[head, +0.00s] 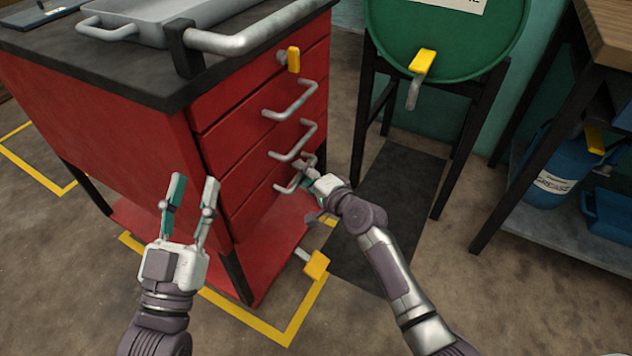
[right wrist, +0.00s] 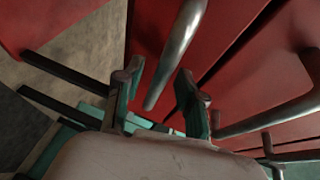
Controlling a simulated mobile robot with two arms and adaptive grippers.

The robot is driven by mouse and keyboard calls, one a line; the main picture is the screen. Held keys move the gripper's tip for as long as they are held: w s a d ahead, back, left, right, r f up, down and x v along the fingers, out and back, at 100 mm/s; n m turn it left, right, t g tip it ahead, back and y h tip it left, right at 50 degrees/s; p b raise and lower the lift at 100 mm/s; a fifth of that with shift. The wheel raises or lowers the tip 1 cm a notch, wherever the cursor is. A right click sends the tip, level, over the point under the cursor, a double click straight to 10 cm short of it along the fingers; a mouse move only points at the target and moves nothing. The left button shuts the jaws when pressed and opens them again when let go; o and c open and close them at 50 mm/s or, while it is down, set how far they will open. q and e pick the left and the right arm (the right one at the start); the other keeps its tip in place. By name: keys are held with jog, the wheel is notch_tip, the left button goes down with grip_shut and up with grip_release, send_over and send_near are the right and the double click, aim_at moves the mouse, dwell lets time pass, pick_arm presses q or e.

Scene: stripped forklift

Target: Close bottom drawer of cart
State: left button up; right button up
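The red cart (head: 120,135) stands at the left and centre of the head view, with several drawers stacked on its right face. The bottom drawer (head: 252,212) is the lowest front; it looks about flush with those above, though a small gap cannot be ruled out. My right gripper (head: 306,170) is at the bottom drawer's metal handle (head: 285,188). In the right wrist view, its two fingers are apart with a handle bar (right wrist: 176,50) between them; contact is unclear. My left gripper (head: 188,190) is open and empty, in front of the cart's left side panel.
A green drum (head: 450,35) on a black stand is right of the cart. A workbench (head: 615,30) with blue containers stands at far right. A yellow-handled valve (head: 316,265) shows by the cart's lower shelf (head: 270,260). Floor at front right is clear.

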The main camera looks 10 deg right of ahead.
jog(key=v, duration=1.1)
jog(key=shift+s, duration=0.15)
